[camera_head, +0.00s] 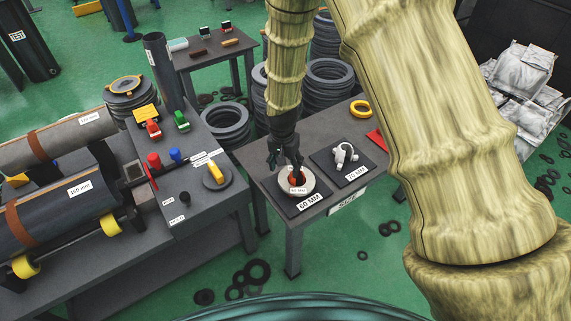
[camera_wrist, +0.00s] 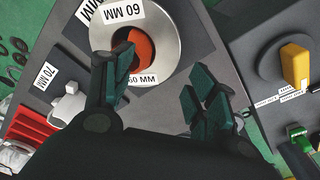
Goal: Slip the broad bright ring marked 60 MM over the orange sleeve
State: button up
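The broad bright ring (camera_head: 311,184) marked 60 MM lies at the dark 60 MM pad on the small table. In the wrist view the silver ring (camera_wrist: 168,38) shows its 60 MM label on the near side. The orange sleeve (camera_wrist: 143,48) shows inside the ring's hole, with a dark gap on one side. I cannot tell how far down the sleeve the ring sits. My gripper (camera_head: 292,168) is above the ring, pointing down. In the wrist view my gripper (camera_wrist: 165,80) has its fingers spread; one finger overlaps the hole and ring edge, the other is beyond the rim.
A white knobbed part (camera_head: 344,154) sits on the 70 MM pad to the right. A yellow ring (camera_head: 360,108) and a red item (camera_head: 376,138) lie farther along the table. The left bench holds a yellow block (camera_head: 215,172) on a grey disc and large pipes (camera_head: 60,205).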

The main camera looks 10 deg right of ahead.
dwell(0.3)
notch_tip(320, 180, up, 12)
jog(key=s, duration=0.1)
jog(key=shift+a, duration=0.4)
jog(key=shift+s+f, duration=0.1)
jog(key=shift+f, duration=0.05)
dwell(0.5)
